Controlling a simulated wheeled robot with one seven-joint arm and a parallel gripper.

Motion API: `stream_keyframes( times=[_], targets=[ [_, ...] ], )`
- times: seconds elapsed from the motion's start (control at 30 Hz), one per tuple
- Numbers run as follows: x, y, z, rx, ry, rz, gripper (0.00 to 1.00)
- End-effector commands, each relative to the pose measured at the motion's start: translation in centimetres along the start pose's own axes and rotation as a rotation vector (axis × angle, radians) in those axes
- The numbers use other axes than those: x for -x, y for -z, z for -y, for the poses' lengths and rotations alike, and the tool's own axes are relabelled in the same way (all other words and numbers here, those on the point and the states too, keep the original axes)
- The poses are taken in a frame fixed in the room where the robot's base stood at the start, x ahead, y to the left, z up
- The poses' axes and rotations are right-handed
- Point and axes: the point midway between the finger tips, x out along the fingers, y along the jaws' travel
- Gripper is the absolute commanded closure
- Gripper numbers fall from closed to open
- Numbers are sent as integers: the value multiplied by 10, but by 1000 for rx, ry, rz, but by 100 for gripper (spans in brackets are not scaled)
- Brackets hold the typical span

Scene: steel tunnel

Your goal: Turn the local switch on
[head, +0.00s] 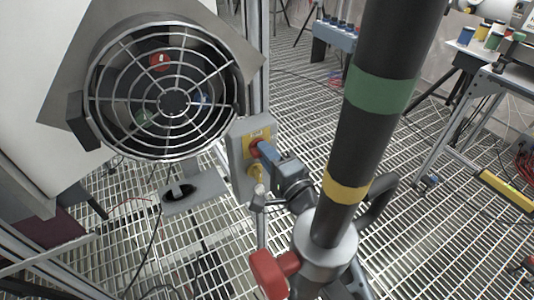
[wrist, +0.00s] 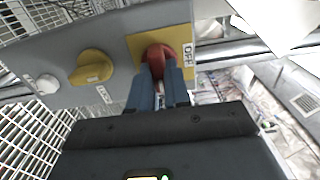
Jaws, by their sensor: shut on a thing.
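A grey switch box (head: 236,140) stands beside the caged fan in the head view. On it, in the wrist view, a red knob (wrist: 157,52) sits on a yellow plate (wrist: 136,47), with an OFF label to its right. My gripper (wrist: 158,74) is shut on the red knob, one blue finger on each side; the fingertips cover its lower part. In the head view, my gripper (head: 262,151) reaches the box from the lower right and hides most of the knob. I cannot tell the knob's exact angle.
A yellow knob (wrist: 92,67) and a white button (wrist: 47,84) are on the same box, left of the red knob. The caged fan (head: 172,103) is close by on the left. A workbench (head: 490,85) stands at the right. Open grating floor lies between.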

Motion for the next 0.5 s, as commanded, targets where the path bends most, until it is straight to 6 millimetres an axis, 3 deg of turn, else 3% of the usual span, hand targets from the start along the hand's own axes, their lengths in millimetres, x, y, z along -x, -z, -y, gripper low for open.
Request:
stream_keyframes(
  times=[0.27,0.3,0.5],
  targets=[
    [1,1,-1,-4,-2,-2,100],
    [1,1,-1,-4,-2,-2,81],
    [0,1,-1,-2,-1,-1,62]
  ],
)
